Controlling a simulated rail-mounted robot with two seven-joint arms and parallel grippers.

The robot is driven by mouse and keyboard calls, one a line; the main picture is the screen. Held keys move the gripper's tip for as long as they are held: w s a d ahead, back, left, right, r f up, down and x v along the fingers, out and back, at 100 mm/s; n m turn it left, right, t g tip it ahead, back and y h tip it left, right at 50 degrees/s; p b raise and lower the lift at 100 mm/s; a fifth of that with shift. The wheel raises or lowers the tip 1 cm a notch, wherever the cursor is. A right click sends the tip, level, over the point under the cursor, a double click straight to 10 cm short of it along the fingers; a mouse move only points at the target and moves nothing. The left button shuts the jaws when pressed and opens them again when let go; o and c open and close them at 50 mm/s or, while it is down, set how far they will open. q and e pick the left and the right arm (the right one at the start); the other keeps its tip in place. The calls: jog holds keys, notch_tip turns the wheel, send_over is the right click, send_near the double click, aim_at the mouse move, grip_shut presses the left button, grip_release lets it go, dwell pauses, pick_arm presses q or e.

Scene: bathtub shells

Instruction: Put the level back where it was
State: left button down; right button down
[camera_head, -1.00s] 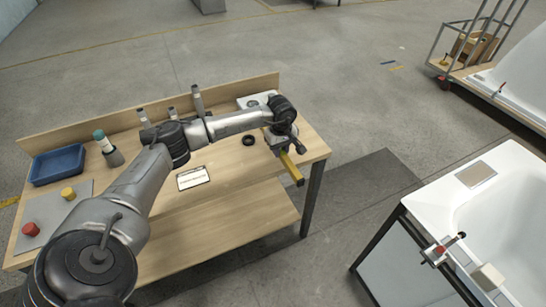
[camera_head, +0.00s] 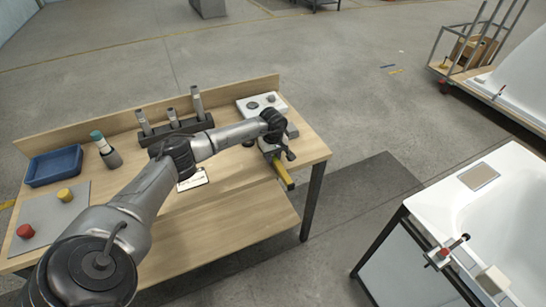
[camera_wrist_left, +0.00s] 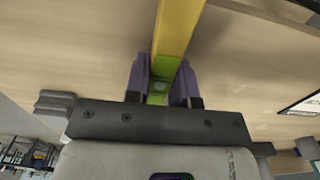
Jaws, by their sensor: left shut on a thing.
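The level is a long yellow bar with a green part. In the head view the level (camera_head: 284,174) shows at the right end of the workbench (camera_head: 232,193), its near end by the front edge. My left gripper (camera_head: 273,154) is above that end of the bench, partly hidden by its own wrist. In the left wrist view the fingers of my left gripper (camera_wrist_left: 163,88) are shut on the level (camera_wrist_left: 178,32), one on each side. Bench wood shows behind it; I cannot tell whether the level touches the bench. My right gripper is not in view.
A white box with round dark tops (camera_head: 264,102) stands at the bench's back right. A dark rack (camera_head: 168,132) holds several grey tools. A blue tray (camera_head: 54,166) is at the left. A white-edged card (camera_head: 193,180) lies near the front. A bathtub (camera_head: 510,190) stands at the right.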

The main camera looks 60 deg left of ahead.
pick_arm(q)
jog(key=shift+r, duration=0.1)
jog(key=c, duration=1)
grip_release()
jog(key=shift+o, duration=0.2)
